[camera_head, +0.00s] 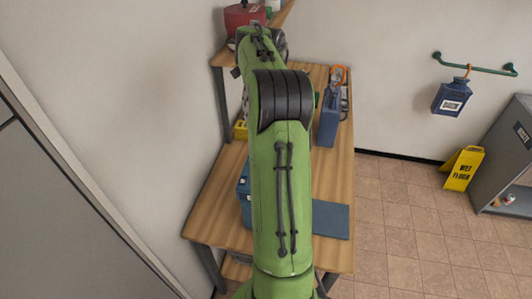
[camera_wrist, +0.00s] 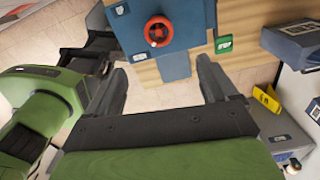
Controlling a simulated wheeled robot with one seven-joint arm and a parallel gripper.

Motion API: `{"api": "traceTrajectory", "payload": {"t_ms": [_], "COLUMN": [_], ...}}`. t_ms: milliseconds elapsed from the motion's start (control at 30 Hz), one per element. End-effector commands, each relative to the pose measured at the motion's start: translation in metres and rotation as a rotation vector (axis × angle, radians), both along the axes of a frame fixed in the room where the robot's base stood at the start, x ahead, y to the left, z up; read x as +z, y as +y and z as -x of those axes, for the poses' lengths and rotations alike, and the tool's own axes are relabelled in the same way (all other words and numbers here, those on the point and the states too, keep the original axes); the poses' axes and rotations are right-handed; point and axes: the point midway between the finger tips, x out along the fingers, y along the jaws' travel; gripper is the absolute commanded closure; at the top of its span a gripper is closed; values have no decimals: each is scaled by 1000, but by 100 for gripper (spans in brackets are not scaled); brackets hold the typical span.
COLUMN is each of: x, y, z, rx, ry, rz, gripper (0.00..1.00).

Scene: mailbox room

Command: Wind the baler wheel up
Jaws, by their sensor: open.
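My gripper (camera_wrist: 163,66) is open and empty. Its two dark fingers point toward the machine, with the wheel beyond the tips and between their lines; the fingers do not grip it. In the head view my arm covers the middle of the table and hides my gripper and the wheel. A tall blue body (camera_head: 329,115) stands on the table just right of my arm; I cannot tell if it is the same machine.
The wooden table (camera_head: 218,205) runs along the wall, with a blue-grey mat (camera_head: 331,221) at its near right. A red object (camera_head: 244,17) stands on the raised shelf. A blue box (camera_head: 452,98) hangs from a green rail. A yellow wet-floor sign (camera_head: 463,168) stands on open tiles.

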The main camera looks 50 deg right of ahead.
Motion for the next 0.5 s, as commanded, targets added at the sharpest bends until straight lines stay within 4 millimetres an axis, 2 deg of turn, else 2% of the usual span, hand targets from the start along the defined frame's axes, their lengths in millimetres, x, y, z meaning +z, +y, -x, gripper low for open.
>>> {"api": "traceTrajectory", "payload": {"t_ms": [33,200,500], "x": [-15,-59,-128], "y": [1,1,2], "z": [1,1,0], "rx": [2,5,9], "ry": [2,4,2], "rz": [-4,-5,-3], "gripper": [14,14,14]}}
